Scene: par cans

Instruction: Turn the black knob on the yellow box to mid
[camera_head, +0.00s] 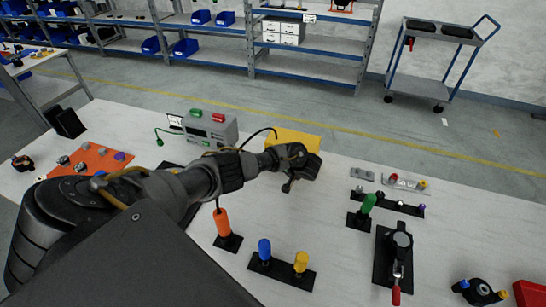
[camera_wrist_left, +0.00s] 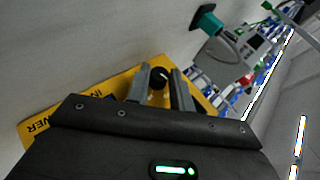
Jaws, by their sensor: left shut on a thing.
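The yellow box (camera_head: 292,138) stands toward the far edge of the table, partly hidden behind my left gripper (camera_head: 306,160). In the left wrist view the yellow box (camera_wrist_left: 104,90) has black lettering and lies partly behind the gripper body. The black knob (camera_wrist_left: 159,76) shows between the two fingers of my left gripper (camera_wrist_left: 160,86), which is shut on it. A small pale mark shows on the knob; I cannot read which setting it points to. The knob is hidden in the head view. My right gripper is not in view.
A grey device (camera_head: 210,130) with green and red tops stands left of the box. An orange handle (camera_head: 222,222), a green handle (camera_head: 368,203) and a red-handled clamp (camera_head: 397,270) stand on the table. Bare tabletop (camera_head: 320,225) lies in front of the gripper.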

